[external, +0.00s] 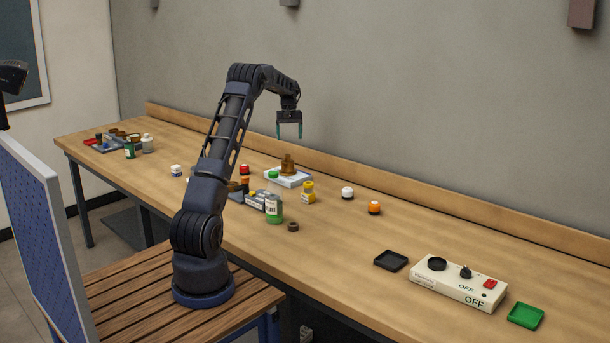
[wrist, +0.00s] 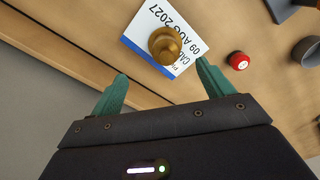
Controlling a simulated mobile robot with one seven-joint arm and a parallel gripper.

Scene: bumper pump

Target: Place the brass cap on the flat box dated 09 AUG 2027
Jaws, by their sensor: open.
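The flat box (external: 300,182) is white and lies on the bench near the back ledge. In the wrist view the flat box (wrist: 146,24) shows a blue edge band and the print "09 AUG 2027", partly covered. The brass cap (external: 288,166) stands upright on top of the box, with a knob at its top. The wrist view shows the brass cap (wrist: 165,45) from above, resting over the print. My gripper (external: 289,131) is open and empty, above the cap and apart from it. Its green fingers (wrist: 162,71) show in the wrist view, with the cap beyond their tips.
A switch box (external: 459,283) sits between black (external: 391,260) and green (external: 525,316) trays.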

